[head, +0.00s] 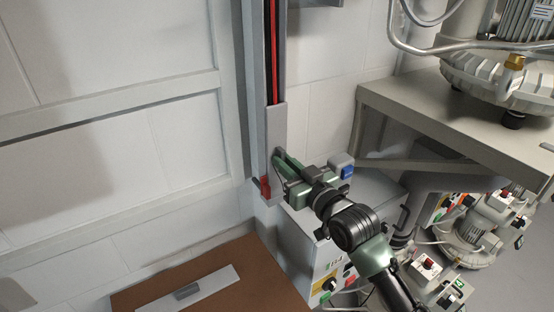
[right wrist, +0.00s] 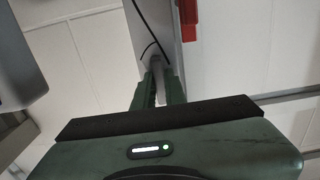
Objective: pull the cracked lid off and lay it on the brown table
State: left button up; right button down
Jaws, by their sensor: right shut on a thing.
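The cracked lid (head: 276,125) is a narrow light grey strip on the lower part of the upright cable channel. In the right wrist view the lid (right wrist: 148,18) shows a curved black line like a crack. My right gripper (head: 281,163) is shut on the lid's grey handle (right wrist: 159,80), seen between its fingers in the wrist view. The lid is upright and close against the channel; I cannot tell whether it is loose. The brown table (head: 255,275) is at the bottom left. My left gripper is not clearly in view.
Another light grey strip with a grey handle (head: 225,280) lies on the table. A red piece (head: 265,187) sits beside the lid's lower end. Red and black cables (head: 271,50) show above. A grey control box (head: 318,255) and a bench (head: 425,110) with blowers stand right.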

jog(key=p+v, duration=0.2)
jog(key=v, duration=0.4)
jog(key=shift+p, duration=0.35)
dwell(0.5)
dwell(0.4)
